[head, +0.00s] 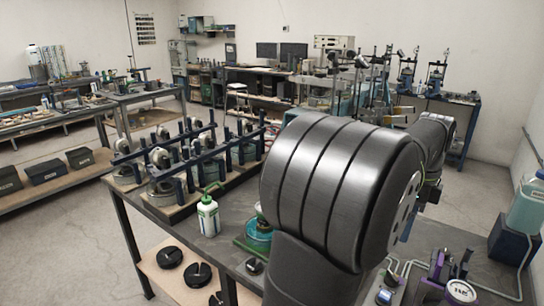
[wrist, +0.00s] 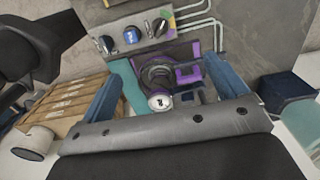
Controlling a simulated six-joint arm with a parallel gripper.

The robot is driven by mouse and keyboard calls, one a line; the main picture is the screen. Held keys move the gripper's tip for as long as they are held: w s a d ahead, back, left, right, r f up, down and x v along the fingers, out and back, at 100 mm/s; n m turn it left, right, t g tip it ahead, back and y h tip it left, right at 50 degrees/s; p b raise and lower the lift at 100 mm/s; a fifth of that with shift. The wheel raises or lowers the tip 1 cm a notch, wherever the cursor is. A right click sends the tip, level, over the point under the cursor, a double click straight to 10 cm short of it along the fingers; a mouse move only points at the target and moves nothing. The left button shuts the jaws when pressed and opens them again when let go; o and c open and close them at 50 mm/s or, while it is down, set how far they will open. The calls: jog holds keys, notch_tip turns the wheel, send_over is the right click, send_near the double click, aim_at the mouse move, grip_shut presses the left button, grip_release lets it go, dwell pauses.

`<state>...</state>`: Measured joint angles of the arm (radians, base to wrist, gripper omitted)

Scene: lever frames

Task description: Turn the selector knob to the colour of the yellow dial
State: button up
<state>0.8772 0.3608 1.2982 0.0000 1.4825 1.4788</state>
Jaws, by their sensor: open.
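A grey panel (wrist: 143,45) with three knobs lies beyond my open gripper (wrist: 165,88) in the wrist view. The left knob (wrist: 107,43) is dark with a pale pointer, the middle one (wrist: 131,35) is blue. The right knob (wrist: 158,27) is dark and sits by coloured patches, one of them yellow. I take it for the selector knob, but its pointing direction is too small to tell. I cannot make out a yellow dial. My gripper's two blue fingers are wide apart and hold nothing. In the head view my arm hides the gripper.
A purple and black device (wrist: 160,75) with a white round gauge (wrist: 160,102) shows between the fingers. Pale pipes (wrist: 195,22) run beside the panel. A slatted wooden crate (wrist: 65,105) is at left, a blue-grey container (wrist: 288,95) at right. A white-green bottle (head: 208,216) stands on the bench.

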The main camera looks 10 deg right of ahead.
aim_at(393, 275)
jog(key=c, duration=1.1)
jog(key=shift+n, duration=0.3)
jog(key=shift+c, duration=0.4)
notch_tip(393, 275, down, 18)
jog(key=n, duration=2.7)
jog(key=shift+s+r, duration=0.1)
grip_shut()
